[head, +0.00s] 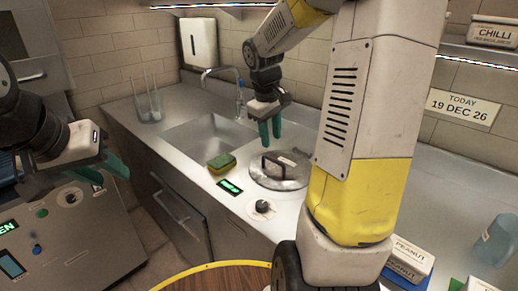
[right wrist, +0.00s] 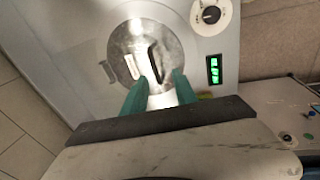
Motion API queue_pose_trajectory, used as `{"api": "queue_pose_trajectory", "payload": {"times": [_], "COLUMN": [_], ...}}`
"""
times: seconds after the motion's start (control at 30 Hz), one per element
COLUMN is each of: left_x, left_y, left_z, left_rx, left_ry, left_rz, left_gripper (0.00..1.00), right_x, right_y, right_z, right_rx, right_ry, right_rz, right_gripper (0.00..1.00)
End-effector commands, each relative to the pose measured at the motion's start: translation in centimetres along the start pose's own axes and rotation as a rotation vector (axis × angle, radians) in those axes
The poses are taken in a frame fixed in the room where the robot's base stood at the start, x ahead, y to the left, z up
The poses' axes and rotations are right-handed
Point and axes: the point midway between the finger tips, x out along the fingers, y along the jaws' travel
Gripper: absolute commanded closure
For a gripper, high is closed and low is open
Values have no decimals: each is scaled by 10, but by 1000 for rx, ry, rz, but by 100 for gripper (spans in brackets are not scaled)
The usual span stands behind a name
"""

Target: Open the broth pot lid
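The broth pot lid (head: 262,179) is a round metal disc set in the steel counter, with a dark bar handle (head: 279,166) across it; it lies flat and looks closed. The lid also shows in the right wrist view (right wrist: 140,35), with its handle (right wrist: 155,62) just beyond my fingertips. My right gripper (head: 271,130) is open and empty, with green fingers pointing down, above the counter behind the lid. In the right wrist view its fingers (right wrist: 160,88) stand apart. My left gripper (head: 103,172) is open and empty at the far left, away from the pot.
A yellow-green sponge (head: 222,163), a green display (head: 230,186) and a knob (head: 262,206) are near the lid. A sink (head: 205,140) with a tap (head: 222,72) lies behind. Peanut containers (head: 410,258) are at front right.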

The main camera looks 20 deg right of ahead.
Motion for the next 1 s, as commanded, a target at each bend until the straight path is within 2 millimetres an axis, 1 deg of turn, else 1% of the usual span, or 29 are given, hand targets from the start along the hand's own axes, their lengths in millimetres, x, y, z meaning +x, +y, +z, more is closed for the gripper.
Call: {"api": "queue_pose_trajectory", "payload": {"times": [0.03, 0.1, 0.2, 0.37, 0.6, 0.7, 0.83, 1.0], "left_x": [0, 0, 0, 0, 0, 0, 0, 0], "left_y": [0, 0, 0, 0, 0, 0, 0, 0], "left_z": [0, 0, 0, 0, 0, 0, 0, 0], "left_rx": [0, 0, 0, 0, 0, 0, 0, 0], "left_ry": [0, 0, 0, 0, 0, 0, 0, 0], "left_rz": [0, 0, 0, 0, 0, 0, 0, 0], "left_gripper": [64, 64, 64, 64, 64, 64, 64, 64], "right_x": [11, 20, 28, 44, 84, 96, 104, 107], "right_y": [6, 11, 16, 17, 16, 16, 16, 16], "right_z": [-4, -8, -10, -10, -8, -7, -7, -7], "right_rx": [-18, -37, -53, -60, -59, -58, -58, -57], "right_ry": [-18, -32, -42, -48, -48, -48, -46, -45], "right_rz": [-4, -6, -7, -8, -10, -9, -7, -7], "right_gripper": [66, 66, 66, 66, 66, 66, 66, 66]}}
